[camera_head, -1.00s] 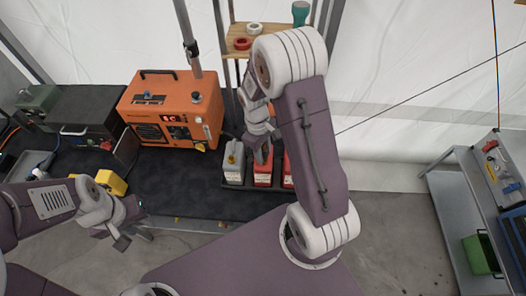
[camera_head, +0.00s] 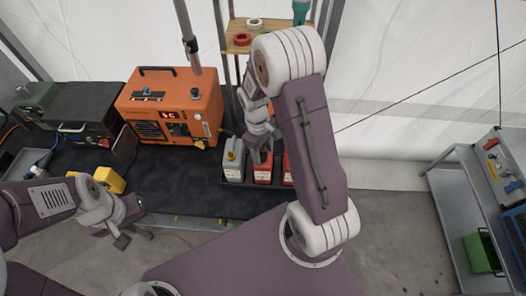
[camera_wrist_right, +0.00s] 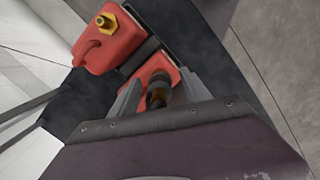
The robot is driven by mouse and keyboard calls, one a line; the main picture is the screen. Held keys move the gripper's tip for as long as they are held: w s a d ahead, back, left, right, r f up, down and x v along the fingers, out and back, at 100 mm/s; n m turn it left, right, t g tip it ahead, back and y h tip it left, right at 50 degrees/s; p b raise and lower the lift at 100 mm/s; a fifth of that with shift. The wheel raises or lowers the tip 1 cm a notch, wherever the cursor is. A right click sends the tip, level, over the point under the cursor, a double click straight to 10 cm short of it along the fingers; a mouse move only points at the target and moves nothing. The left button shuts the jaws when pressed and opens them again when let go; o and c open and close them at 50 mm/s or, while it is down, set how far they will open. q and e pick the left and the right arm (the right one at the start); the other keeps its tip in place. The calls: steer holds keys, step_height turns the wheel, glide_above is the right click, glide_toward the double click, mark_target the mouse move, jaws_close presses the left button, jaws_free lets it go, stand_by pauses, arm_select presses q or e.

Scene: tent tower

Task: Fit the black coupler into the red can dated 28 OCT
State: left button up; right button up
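The red can in the middle of the row (camera_head: 262,173) stands below my right gripper (camera_head: 259,152). In the right wrist view this red can (camera_wrist_right: 150,72) lies behind the fingers. A dark, cylindrical piece with a brownish sheen, apparently the black coupler (camera_wrist_right: 158,95), is at the can's top between the fingers of my right gripper (camera_wrist_right: 160,82). The fingers stand apart with red showing beside the piece. How deep it sits is hidden. A second red can (camera_wrist_right: 108,45) has a bare brass fitting. I cannot read any date. My left gripper (camera_head: 130,228) is open and empty, left of the cans.
A grey can (camera_head: 233,162) stands left of the red cans in a dark tray (camera_head: 232,185). An orange machine (camera_head: 170,105), a yellow object (camera_head: 109,179) and a black case (camera_head: 85,125) are on the bench. A small wooden shelf (camera_head: 265,40) is behind my right arm.

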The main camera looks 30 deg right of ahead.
steer(key=r, duration=0.3)
steer(key=r+b, duration=0.1)
steer(key=r, duration=0.2)
steer(key=w+r, duration=0.1)
steer(key=r, duration=0.2)
steer(key=shift+a, duration=0.25)
